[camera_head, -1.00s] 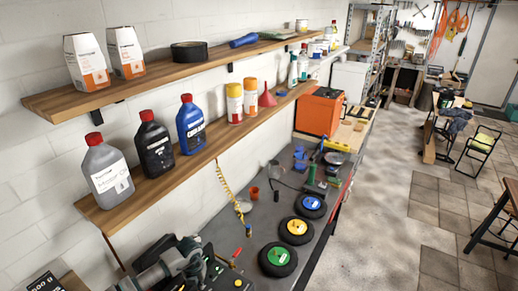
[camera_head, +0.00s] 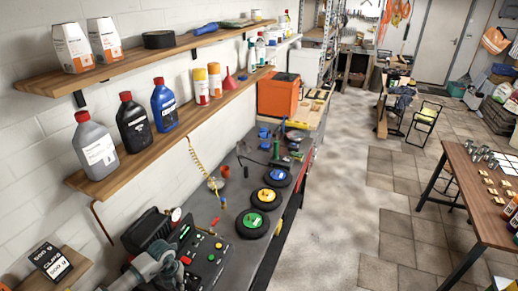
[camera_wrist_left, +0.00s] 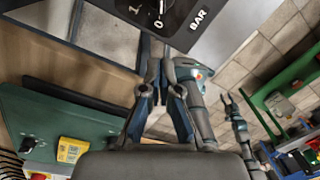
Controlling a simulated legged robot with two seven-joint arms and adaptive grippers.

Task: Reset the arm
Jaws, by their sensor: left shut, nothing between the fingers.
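My left arm comes in at the bottom left of the head view, and my left gripper (camera_head: 172,268) is low there, in front of the control panel with coloured buttons (camera_head: 203,258). In the left wrist view my left gripper (camera_wrist_left: 153,62) is shut with nothing between its fingers. The fingertips are just below a dark dial panel marked BAR (camera_wrist_left: 170,14); I cannot tell whether they touch it. A grey jointed part with a fork-like end (camera_wrist_left: 234,102), perhaps my right gripper, shows at the right of that view, too unclear to read its jaws.
The workbench (camera_head: 232,205) holds wheels with yellow, green and blue hubs (camera_head: 264,197). Wooden shelves (camera_head: 160,145) with bottles hang above it. An orange box (camera_head: 278,97) stands farther back. A brown table (camera_head: 478,190) stands right. The floor between (camera_head: 335,190) is open.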

